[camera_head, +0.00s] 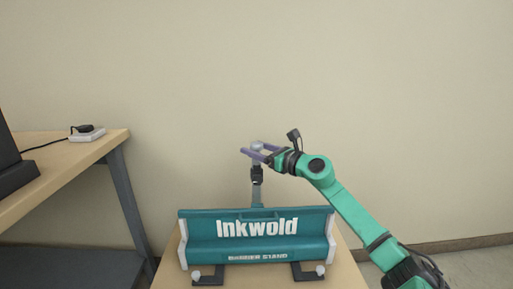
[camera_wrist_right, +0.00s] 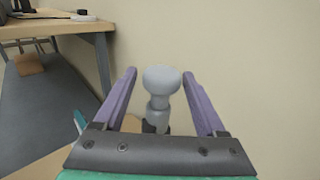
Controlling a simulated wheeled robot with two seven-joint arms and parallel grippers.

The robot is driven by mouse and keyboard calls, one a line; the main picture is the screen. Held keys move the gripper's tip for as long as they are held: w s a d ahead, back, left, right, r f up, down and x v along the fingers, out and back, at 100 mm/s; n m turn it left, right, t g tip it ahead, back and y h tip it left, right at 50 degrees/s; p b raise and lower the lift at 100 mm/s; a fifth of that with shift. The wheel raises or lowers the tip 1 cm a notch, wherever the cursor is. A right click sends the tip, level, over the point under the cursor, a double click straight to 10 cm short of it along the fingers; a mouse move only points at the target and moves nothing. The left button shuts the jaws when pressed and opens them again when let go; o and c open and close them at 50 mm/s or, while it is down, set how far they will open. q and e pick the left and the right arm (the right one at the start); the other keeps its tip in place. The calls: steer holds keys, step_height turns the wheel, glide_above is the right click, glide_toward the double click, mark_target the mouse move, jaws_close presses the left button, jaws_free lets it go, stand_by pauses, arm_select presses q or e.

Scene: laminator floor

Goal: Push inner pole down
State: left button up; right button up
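The inner pole (camera_head: 257,160) stands upright behind the teal Inkwold banner stand, its grey rounded top at the height of my right gripper. In the right wrist view the pole's knob-like top (camera_wrist_right: 161,80) sits between the two purple fingers, with a gap on each side. My right gripper (camera_head: 257,149) is open around the pole top and also shows in the right wrist view (camera_wrist_right: 160,88). The banner stand base (camera_head: 258,239) lies across a small wooden table. A dark clamp (camera_head: 257,174) sits on the pole just below the gripper. My left gripper is not in view.
The small wooden table (camera_head: 345,270) bears the stand, with dark feet (camera_head: 208,276) at its front. A wooden desk (camera_head: 60,172) with a white box (camera_head: 87,134) and cable stands at the left. A plain wall is behind; the space right of the table is open floor.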

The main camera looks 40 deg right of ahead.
steer(key=shift+r, duration=0.15)
steer(key=shift+s, duration=0.1)
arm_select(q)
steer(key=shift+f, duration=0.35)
arm_select(e)
steer(key=s+d, duration=0.2)
steer(key=s, duration=1.2)
steer(key=shift+s, duration=0.15)
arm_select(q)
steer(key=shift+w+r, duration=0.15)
